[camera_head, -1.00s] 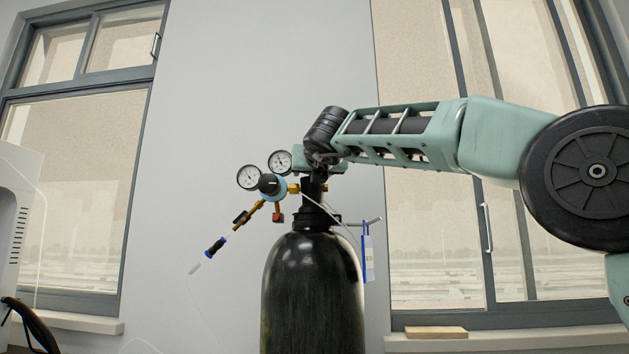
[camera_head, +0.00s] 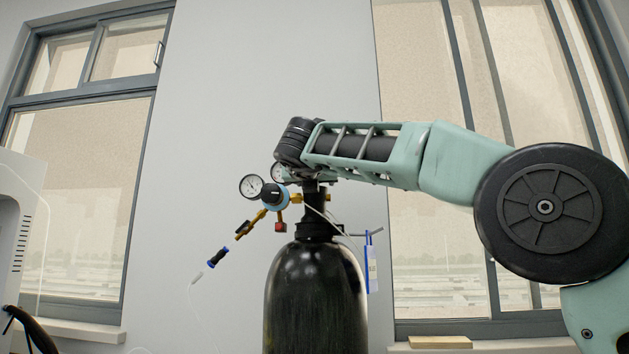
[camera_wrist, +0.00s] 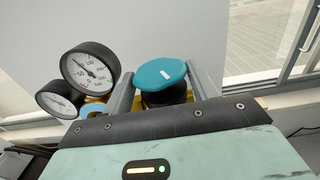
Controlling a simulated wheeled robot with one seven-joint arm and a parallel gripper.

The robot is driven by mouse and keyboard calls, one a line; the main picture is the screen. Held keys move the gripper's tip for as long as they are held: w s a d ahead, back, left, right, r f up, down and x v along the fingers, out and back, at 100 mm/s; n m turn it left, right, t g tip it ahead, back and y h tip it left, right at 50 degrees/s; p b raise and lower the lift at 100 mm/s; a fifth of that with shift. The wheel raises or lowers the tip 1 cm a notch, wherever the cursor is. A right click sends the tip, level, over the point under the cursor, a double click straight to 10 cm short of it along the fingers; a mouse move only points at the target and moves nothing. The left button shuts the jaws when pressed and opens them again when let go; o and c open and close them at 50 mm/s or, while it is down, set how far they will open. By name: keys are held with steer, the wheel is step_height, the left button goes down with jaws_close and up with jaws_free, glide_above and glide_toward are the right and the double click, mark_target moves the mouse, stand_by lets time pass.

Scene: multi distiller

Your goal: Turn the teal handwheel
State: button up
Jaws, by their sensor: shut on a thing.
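The teal handwheel (camera_wrist: 160,74) sits on top of the cylinder valve in the wrist view, with a short white mark on its upper face. My gripper (camera_wrist: 162,88) has one grey finger on each side of the handwheel and is shut on it. In the head view my wrist hides the handwheel, above the neck of the black gas cylinder (camera_head: 316,300). The cylinder stands upright.
Two round pressure gauges, one in front (camera_wrist: 90,70) and one behind (camera_wrist: 60,98), sit close to the left of my gripper. The regulator (camera_head: 272,196) carries a hose downward left. A blue-edged tag (camera_head: 371,262) hangs at right. Windows flank the wall.

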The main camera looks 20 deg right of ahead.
steer(key=o, duration=0.9)
steer(key=shift+d, duration=0.1)
steer(key=n+y, duration=0.2)
steer(key=y, duration=0.1)
steer(key=shift+s+d+t+b, duration=0.1)
steer(key=shift+d+t+b, duration=0.1)
steer(key=shift+t+b, duration=0.2)
steer(key=shift+r+n+y+p, duration=0.15)
steer(key=shift+n+y+p, duration=0.45)
steer(key=shift+y, duration=0.5)
steer(key=shift+r+n+y+p, duration=0.25)
steer(key=shift+n+y+p, duration=0.45)
steer(key=shift+y+p, duration=0.3)
steer(key=n+y+p, duration=0.1)
steer(key=y+p, duration=0.1)
steer(key=p, duration=0.2)
steer(key=shift+f+p, duration=0.1)
steer(key=shift+p, duration=0.2)
steer(key=shift+n+y+p, duration=0.3)
steer(key=shift+p, duration=0.15)
steer(key=shift+d+p, duration=0.15)
steer(key=shift+p, duration=0.25)
